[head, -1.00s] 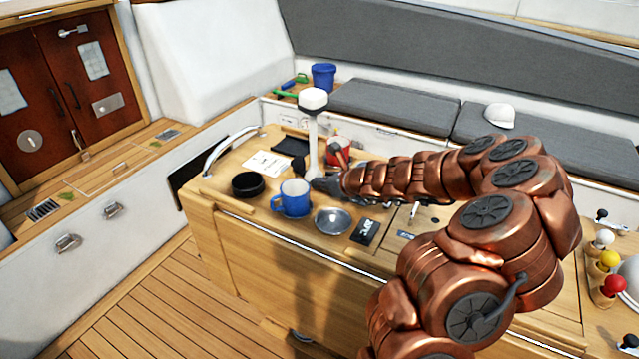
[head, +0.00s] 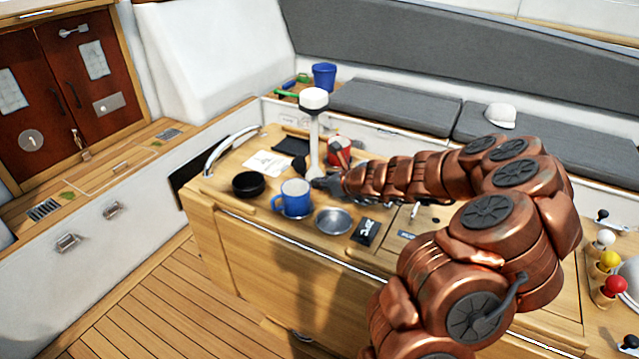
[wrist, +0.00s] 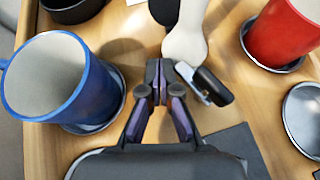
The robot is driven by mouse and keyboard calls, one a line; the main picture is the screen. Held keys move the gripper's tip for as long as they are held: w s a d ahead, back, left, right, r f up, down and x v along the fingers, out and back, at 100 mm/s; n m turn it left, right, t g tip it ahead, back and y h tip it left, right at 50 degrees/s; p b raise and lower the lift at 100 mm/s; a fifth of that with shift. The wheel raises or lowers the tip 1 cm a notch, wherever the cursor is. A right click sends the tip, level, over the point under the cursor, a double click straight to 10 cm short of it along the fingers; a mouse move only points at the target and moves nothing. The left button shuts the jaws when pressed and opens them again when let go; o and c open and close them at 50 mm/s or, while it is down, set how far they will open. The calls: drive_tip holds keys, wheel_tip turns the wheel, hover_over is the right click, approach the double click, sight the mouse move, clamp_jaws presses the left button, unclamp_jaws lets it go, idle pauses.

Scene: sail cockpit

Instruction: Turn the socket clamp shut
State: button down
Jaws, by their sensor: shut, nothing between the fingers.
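The socket clamp (wrist: 205,84) is at the foot of a white post (wrist: 187,38) on the wooden table. It has a pale metal part and a dark lever that points down and right in the wrist view. My gripper (wrist: 160,72) is shut and empty, its tips just left of the clamp; I cannot tell whether they touch it. In the head view my gripper (head: 322,183) is low beside the post (head: 314,140), and the clamp there is too small or hidden to make out.
A blue mug (wrist: 58,80) stands close left of my gripper, and a red cup (wrist: 285,32) stands right of the post.

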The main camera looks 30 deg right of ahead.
drive_tip(key=shift+s+r, duration=0.1)
idle(0.6)
drive_tip(key=shift+v, duration=5.9)
